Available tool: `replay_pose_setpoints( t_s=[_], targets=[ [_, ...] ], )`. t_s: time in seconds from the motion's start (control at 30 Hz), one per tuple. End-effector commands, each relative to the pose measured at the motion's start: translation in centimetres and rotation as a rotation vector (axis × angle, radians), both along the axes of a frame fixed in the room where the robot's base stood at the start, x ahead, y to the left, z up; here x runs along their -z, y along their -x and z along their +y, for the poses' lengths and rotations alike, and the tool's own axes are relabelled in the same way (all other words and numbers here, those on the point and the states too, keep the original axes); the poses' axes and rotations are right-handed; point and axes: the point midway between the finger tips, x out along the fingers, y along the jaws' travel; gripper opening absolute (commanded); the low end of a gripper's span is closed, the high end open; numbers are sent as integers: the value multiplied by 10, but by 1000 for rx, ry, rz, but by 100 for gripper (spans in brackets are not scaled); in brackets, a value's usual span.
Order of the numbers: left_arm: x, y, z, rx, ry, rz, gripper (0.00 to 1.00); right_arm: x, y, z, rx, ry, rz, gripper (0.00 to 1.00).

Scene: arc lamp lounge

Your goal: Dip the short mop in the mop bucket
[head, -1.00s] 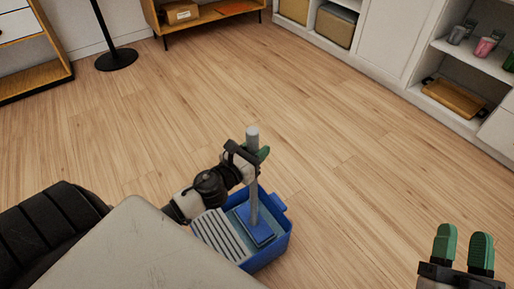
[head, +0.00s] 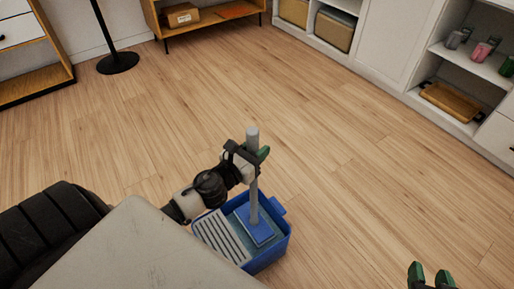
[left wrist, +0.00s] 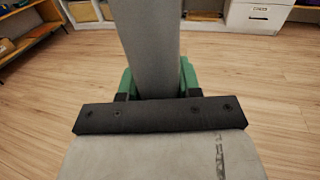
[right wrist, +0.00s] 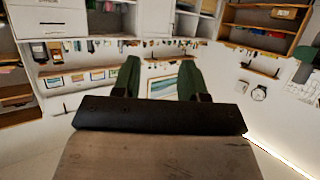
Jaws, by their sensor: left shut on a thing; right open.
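The short mop has a grey upright handle (head: 253,190) and a flat blue head (head: 256,224). Its head is inside the blue mop bucket (head: 284,240), over the bluish inside; I cannot tell how deep it sits. A pale slatted wringer (head: 220,238) covers the bucket's left part. My left gripper (head: 259,152) is shut on the upper handle. In the left wrist view the grey handle (left wrist: 148,45) stands between the green fingers (left wrist: 158,80). My right gripper (head: 431,274) is open and empty at the bottom right; its spread fingers also show in the right wrist view (right wrist: 158,80).
A black lamp base (head: 118,63) stands at the back left, near a wooden cabinet (head: 38,82). A low wooden shelf (head: 210,17) is at the back. White shelving (head: 456,62) lines the right. The wood floor (head: 330,130) between is clear.

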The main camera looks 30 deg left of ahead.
Motion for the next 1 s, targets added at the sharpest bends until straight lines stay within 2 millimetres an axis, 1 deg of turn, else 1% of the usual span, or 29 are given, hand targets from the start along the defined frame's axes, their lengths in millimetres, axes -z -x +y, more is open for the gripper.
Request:
replay_pose_setpoints(
  t_s=[0.03, 0.37, 0.6, 0.93, 1.0],
  targets=[
    [-4, 0, 0, 0, -1, -2, 0, 2, 3, -2, 2, 8, 33, 43],
    [-13, 0, 0, 0, -1, -2, 0, 25, 23, -11, 18, 58, 247, 43],
    [-20, 0, 0, 0, -1, -2, 0, 39, 42, -19, 29, 93, 405, 43],
    [-29, 0, 0, 0, -1, -2, 0, 52, 73, -30, 46, 140, 622, 43],
    [-36, 0, 0, 0, -1, -2, 0, 49, 79, -33, 49, 148, 661, 43]
  ],
)
